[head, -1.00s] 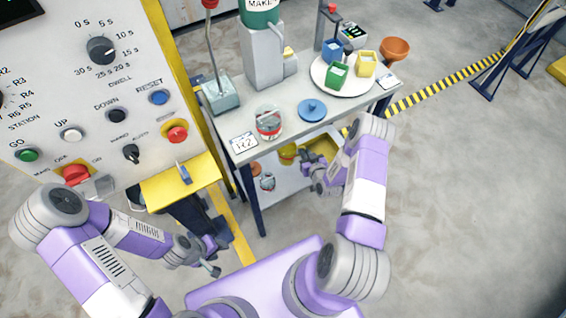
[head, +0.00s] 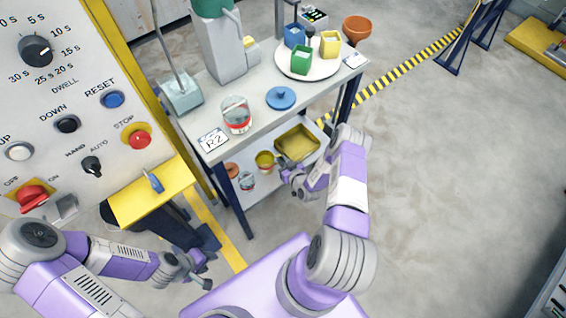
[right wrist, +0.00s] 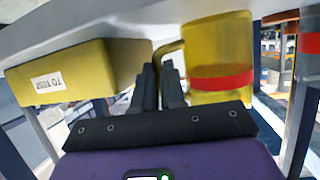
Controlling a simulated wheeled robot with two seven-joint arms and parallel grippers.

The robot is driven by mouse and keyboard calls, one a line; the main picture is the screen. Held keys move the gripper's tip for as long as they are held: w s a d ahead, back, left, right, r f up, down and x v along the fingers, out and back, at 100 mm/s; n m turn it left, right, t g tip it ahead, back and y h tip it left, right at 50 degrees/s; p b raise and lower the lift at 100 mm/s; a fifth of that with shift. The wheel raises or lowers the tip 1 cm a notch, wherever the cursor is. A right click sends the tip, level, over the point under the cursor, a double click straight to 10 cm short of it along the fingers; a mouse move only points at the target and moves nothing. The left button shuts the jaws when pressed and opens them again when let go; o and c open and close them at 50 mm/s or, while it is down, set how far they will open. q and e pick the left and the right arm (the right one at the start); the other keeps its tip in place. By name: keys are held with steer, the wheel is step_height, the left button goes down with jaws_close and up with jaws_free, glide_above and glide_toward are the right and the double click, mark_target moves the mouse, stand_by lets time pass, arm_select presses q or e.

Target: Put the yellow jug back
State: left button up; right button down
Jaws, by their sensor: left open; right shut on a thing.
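The yellow jug (head: 265,161) is at the lower shelf of the bench, beside a yellow tray (head: 297,145). In the right wrist view the jug (right wrist: 218,60) is large at the right, with a red band and its handle toward the fingers. My right gripper (head: 283,175) reaches in at the lower shelf; in the right wrist view its fingers (right wrist: 160,78) are shut on the jug's handle. I cannot tell whether the jug touches the shelf. My left gripper (head: 206,276) is open and empty, low in front of the control panel.
A clear jar (head: 247,181) and an orange-brown item (head: 231,170) are left of the jug on the lower shelf (head: 262,198). The bench top (head: 262,112) above carries a red-banded glass jar (head: 236,114), a blue lid (head: 280,98) and a plate of coloured cups.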

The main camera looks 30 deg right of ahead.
steer(key=shift+r, duration=0.1)
steer(key=c, duration=1.5)
jaws_free()
